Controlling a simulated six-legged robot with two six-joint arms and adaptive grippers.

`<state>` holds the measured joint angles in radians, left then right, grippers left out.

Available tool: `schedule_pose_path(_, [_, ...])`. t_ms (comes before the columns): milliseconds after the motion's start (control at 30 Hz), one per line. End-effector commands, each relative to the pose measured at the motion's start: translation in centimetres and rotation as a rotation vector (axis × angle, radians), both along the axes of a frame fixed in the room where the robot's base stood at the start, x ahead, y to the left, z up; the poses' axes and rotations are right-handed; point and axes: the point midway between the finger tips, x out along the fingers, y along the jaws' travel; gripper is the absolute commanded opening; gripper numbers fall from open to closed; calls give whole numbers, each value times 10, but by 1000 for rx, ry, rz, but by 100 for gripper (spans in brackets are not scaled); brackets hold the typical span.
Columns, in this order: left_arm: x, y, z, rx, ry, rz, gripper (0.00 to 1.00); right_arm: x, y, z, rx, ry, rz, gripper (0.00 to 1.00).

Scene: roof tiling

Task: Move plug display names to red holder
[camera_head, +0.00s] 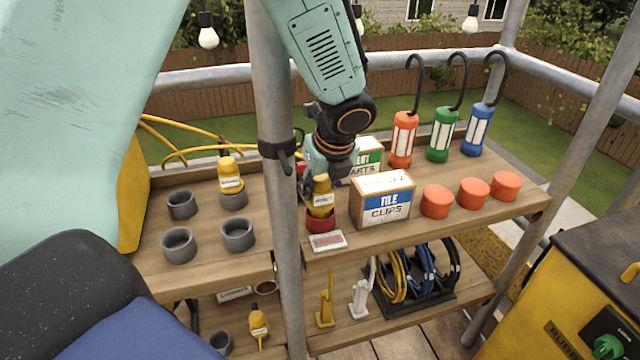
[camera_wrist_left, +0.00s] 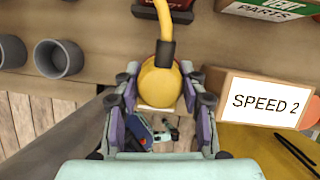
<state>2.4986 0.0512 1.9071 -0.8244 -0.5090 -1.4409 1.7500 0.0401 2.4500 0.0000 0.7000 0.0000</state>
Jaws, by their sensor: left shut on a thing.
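My left gripper (camera_head: 318,185) comes down from above and is shut on a yellow plug (camera_head: 321,198) with a white label. The plug stands about upright over the red holder (camera_head: 321,220) at the front of the upper shelf. I cannot tell if it is fully seated. In the left wrist view the yellow plug (camera_wrist_left: 160,82) sits between both fingers (camera_wrist_left: 157,98), its cable running up; the holder is hidden there. Another labelled yellow plug (camera_head: 230,172) stands in a grey holder (camera_head: 233,200) on the left shelf. A third yellow plug (camera_head: 258,325) is lower down. My right gripper is not seen.
A Tile Clips box (camera_head: 383,200) stands close right of the red holder, with a small sign (camera_head: 328,241) in front. A metal post (camera_head: 273,120) rises to the left. Empty grey holders (camera_head: 180,245), orange cylinders (camera_head: 436,202) and hooked lamps (camera_head: 403,140) stand around.

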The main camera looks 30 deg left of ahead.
Motion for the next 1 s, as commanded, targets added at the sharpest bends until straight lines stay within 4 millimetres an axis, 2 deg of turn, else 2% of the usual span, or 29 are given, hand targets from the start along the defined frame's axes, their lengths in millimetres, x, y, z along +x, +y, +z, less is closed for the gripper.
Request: schedule_pose_path(1000, [0,0,1,0,0,0,3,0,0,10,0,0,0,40])
